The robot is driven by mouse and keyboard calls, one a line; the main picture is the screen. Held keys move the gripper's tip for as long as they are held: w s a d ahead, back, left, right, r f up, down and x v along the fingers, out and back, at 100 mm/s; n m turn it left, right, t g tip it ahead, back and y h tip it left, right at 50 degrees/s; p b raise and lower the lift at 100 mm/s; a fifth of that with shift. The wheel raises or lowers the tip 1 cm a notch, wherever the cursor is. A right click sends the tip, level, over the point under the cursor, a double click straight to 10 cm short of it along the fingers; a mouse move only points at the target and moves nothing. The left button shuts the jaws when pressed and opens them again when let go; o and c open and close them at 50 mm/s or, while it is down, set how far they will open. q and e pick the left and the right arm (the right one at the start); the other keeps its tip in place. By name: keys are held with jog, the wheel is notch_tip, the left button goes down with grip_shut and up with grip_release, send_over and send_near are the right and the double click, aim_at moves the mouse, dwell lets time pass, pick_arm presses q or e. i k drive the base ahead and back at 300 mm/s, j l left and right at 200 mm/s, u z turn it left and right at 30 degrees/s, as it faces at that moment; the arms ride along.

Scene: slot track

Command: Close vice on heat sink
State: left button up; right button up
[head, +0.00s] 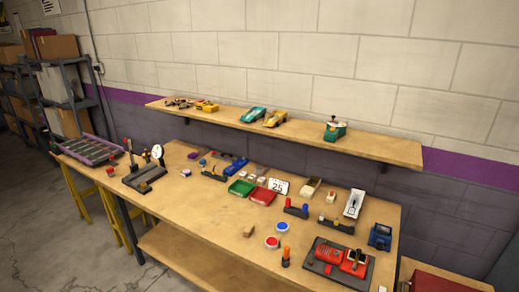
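A small blue block-shaped device (380,238) stands at the right end of the workbench (185,215); it may be the vice, but its jaws are too small to make out. I cannot pick out the heat sink for sure among the small parts. Neither of my grippers is in view.
A red device on a dark base (338,260) and an orange-topped tool (286,257) stand near the bench's front right. Red and green trays (263,196) lie mid-bench. A shelf (330,145) with toy cars overhangs the back. The front left bench top is mostly clear.

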aim_at(380, 247)
jog(key=l+z, duration=0.2)
jog(key=l, duration=0.3)
jog(key=l+z, duration=0.15)
jog(key=l, duration=0.35)
jog(key=i+l+z, duration=0.2)
jog(key=l, duration=0.3)
jog(key=k+j+u, duration=0.35)
jog(key=i+l, duration=0.05)
jog(key=l, duration=0.05)
